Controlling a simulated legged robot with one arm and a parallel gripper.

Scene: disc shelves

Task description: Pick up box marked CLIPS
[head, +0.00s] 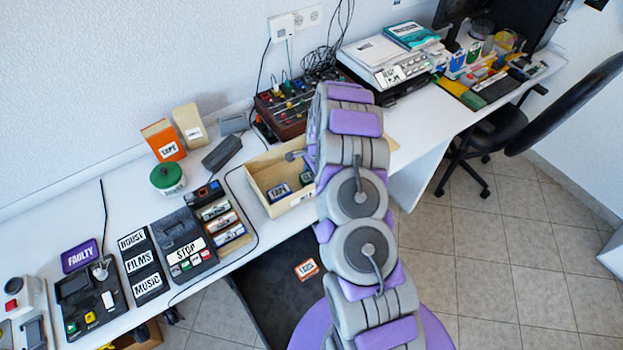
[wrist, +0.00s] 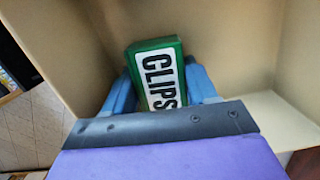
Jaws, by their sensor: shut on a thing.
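The box marked CLIPS (wrist: 158,72) is green with a white label and black letters. In the wrist view it stands slightly tilted between the two blue fingers of my gripper (wrist: 161,84). My gripper is shut on it, with one finger on each side. Pale beige walls (wrist: 225,45) form a corner behind and around the box. Whether the box touches a surface below cannot be told.
In the head view, a pale wooden tray (head: 262,166) with small labelled boxes sits on the white desk left of my arm. A dark red mixer (head: 283,108) and a printer-like machine (head: 385,62) stand behind. Tiled floor (head: 490,250) is clear at right; a chair (head: 490,135) stands beyond.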

